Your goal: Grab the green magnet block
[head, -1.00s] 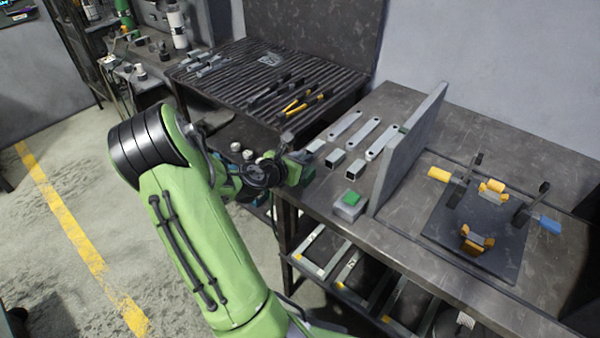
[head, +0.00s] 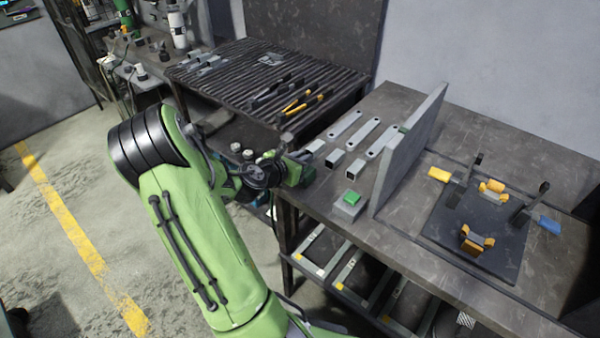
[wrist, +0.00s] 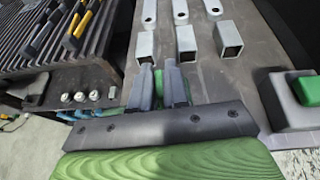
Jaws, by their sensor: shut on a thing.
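The green magnet block, a grey block with a green top (head: 350,201), sits near the table's front edge, left of the upright grey plate. It also shows at the right edge of the wrist view (wrist: 305,92). My gripper (wrist: 159,78) is left of the block and apart from it, beside the near end of the leftmost grey square tube (wrist: 146,50). My gripper also shows in the head view (head: 308,158). Its two grey fingers are close together.
Two more square tubes (wrist: 187,42) (wrist: 229,40) and several flat slotted brackets (head: 362,132) lie behind. The upright grey plate (head: 410,150) stands right of the block. A dark fixture board with clamps (head: 450,232) lies beyond it. A ribbed rack with pliers (head: 250,72) stands at left.

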